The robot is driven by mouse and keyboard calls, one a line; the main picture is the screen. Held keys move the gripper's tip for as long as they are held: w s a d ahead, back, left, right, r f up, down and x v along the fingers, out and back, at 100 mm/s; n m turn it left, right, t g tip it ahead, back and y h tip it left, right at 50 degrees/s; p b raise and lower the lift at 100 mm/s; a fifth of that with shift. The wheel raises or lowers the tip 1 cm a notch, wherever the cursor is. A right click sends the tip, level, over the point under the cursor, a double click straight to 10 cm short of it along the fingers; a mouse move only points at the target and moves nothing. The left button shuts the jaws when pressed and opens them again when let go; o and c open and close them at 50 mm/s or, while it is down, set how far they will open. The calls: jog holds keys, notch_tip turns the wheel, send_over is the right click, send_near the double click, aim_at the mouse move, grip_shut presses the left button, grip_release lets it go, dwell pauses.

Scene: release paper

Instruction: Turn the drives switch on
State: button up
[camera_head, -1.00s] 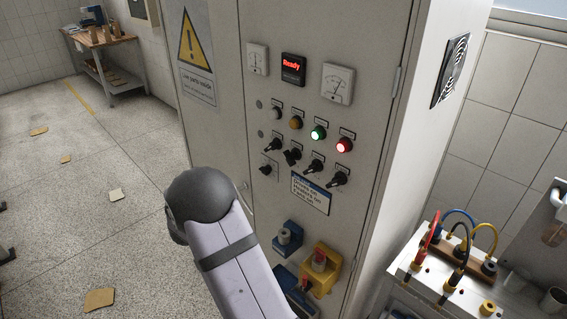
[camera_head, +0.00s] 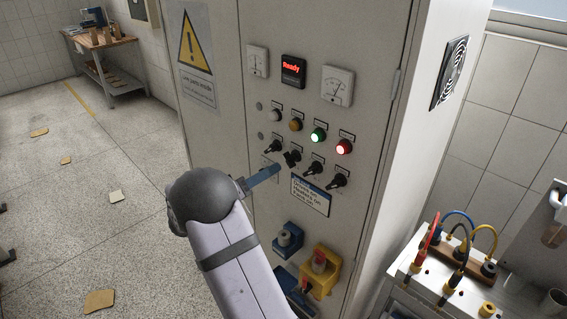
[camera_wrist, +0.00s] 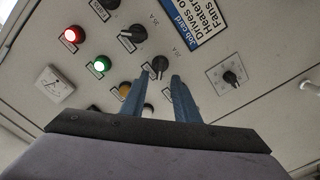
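A row of black rotary switches (camera_head: 314,166) sits on the grey cabinet front, below the lamps. A lone switch (camera_wrist: 232,77) sits on its own plate, apart from the row. In the wrist view one row switch (camera_wrist: 159,64) shows just beyond the gap between the fingertips; contact is not clear. In the head view the blue finger covers the lone switch.
A job card (camera_head: 310,195) reads "Drives on" and lists heaters and fans. Green (camera_head: 318,134) and red (camera_head: 344,146) lamps are lit; the display (camera_head: 293,69) reads "Ready". A yellow box (camera_head: 319,270) sticks out lower down. A cart with cables (camera_head: 450,262) stands at right.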

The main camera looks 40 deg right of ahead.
aim_at(287, 162)
jog(key=shift+d+p, duration=1.3)
jog(key=shift+d, duration=2.05)
grip_shut()
